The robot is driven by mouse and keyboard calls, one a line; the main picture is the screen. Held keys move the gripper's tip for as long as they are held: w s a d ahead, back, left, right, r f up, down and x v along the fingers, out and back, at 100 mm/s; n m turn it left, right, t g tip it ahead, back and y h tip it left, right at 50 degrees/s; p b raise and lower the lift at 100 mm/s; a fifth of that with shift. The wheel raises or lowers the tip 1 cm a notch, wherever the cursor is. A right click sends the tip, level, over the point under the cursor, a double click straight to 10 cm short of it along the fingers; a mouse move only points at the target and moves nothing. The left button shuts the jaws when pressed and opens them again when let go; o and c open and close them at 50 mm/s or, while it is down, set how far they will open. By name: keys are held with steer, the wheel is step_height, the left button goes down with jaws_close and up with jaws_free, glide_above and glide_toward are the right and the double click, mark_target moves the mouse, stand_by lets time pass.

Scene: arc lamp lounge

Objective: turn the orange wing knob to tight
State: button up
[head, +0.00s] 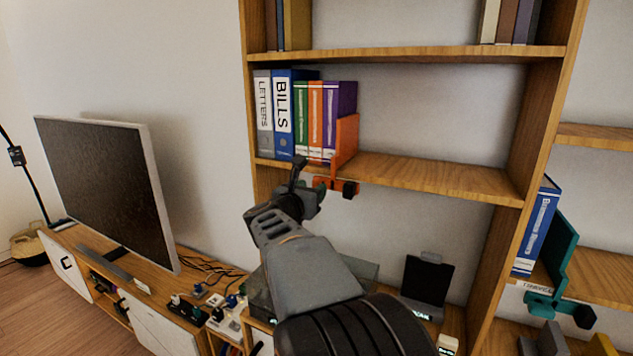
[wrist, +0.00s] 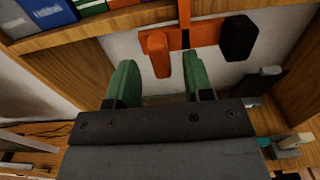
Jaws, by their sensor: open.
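The orange bookend (head: 346,141) stands at the right end of the row of binders on the middle shelf. Its wing knob (head: 321,183) hangs at the shelf's front edge. My gripper (head: 306,187) is just left of and below the knob in the head view. In the wrist view my gripper (wrist: 160,82) has its two green pads apart and empty. The orange wing appears beyond the gap. I see no contact.
The wooden shelf (head: 430,175) is bare right of the bookend. A teal bookend (head: 563,250) with a similar knob stands on the right-hand unit. A dark device (head: 427,282) stands below. A television (head: 105,190) stands at left.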

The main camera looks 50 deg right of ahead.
steer(key=shift+p+x, duration=0.35)
steer(key=shift+x, duration=1.5)
steer(key=shift+c, duration=0.5)
jaws_close()
